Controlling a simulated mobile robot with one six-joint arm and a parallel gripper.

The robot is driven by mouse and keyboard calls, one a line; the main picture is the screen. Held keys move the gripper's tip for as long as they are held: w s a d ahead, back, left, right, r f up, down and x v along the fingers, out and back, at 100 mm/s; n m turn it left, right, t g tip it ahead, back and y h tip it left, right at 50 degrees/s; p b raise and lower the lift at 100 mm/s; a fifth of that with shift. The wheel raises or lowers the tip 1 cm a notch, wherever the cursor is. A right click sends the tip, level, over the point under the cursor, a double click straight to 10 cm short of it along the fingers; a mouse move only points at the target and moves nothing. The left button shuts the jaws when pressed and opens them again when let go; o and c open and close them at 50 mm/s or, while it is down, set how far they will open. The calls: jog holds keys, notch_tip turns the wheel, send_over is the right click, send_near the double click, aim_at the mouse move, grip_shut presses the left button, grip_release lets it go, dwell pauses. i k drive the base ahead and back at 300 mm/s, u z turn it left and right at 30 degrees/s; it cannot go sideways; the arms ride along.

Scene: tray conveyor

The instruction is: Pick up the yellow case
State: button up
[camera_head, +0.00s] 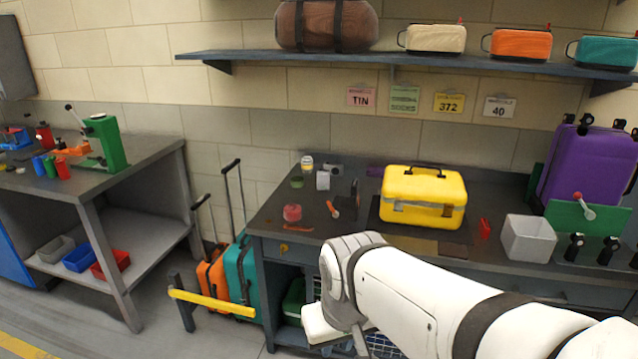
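The yellow case (421,197) stands upright and closed on the dark workbench (300,240), against its back half. It has a black handle on top and latches on its front. My white arm reaches in from the lower right, in front of the bench. My gripper (362,345) is at the bottom of the view, below the bench top and in front of it, apart from the case. Its fingertips are cut off or hidden, so I cannot tell whether it is open or shut.
A pale bin (528,239) and a small red item (485,228) stand right of the case. A purple case (585,165) stands farther right. Small items, including a red round one (292,212), lie left. A shelf (420,62) hangs above. Luggage (241,275) stands beside the bench.

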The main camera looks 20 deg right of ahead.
aim_at(413, 213)
jog(key=z, duration=0.05)
jog(key=i, duration=1.7)
jog(key=z, duration=0.85)
jog(key=k, duration=0.65)
jog(key=z, duration=0.2)
jog(key=i, duration=0.75)
jog(key=u, duration=0.15)
